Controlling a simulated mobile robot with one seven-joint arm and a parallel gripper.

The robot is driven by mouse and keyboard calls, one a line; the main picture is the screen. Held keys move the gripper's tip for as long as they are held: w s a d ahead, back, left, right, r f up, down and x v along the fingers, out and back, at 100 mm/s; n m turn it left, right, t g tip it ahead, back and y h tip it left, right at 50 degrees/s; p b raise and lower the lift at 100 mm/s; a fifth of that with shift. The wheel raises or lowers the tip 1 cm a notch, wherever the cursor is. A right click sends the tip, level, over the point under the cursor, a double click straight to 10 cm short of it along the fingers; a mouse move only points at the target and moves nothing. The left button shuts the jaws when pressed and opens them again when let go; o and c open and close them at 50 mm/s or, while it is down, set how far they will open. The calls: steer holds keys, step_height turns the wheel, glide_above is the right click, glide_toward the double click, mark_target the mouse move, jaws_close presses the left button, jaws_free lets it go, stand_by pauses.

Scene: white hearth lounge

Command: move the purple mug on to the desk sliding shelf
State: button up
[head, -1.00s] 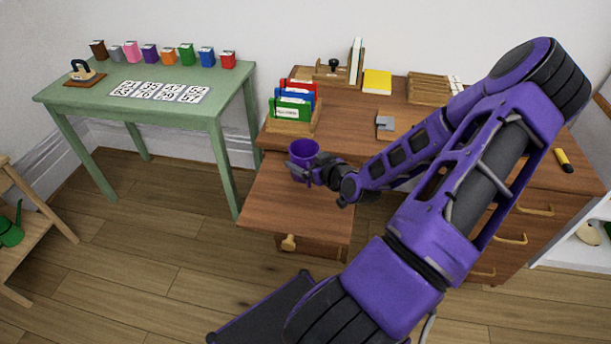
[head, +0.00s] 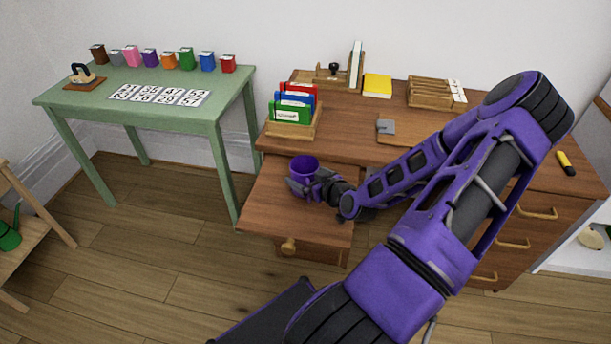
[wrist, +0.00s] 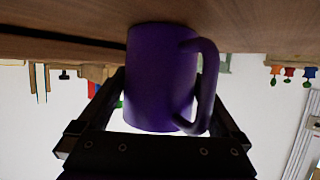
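The purple mug (head: 304,164) is upright, low over the pulled-out sliding shelf (head: 274,215) of the wooden desk. My gripper (head: 313,188) is around the mug from its near right side. In the wrist view, which is upside down, the mug (wrist: 160,80) fills the middle with its handle to the right. My gripper's fingers (wrist: 163,100) lie on either side of the mug and close in on it. The mug's base meets or nearly meets the wood; I cannot tell whether a thin gap is left.
On the desk top (head: 345,128) are a file rack (head: 290,130), a yellow book (head: 377,85), a wooden card rack (head: 436,93) and a grey item (head: 386,126). A green table (head: 85,95) stands left. The shelf's front is bare.

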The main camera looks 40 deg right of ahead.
steer(key=shift+r+p, duration=0.3)
steer(key=d+p+v, duration=0.1)
steer(key=v, duration=1.1)
steer(key=shift+a+f+p, duration=0.15)
steer(key=shift+a+p, duration=0.15)
steer(key=shift+a, duration=0.15)
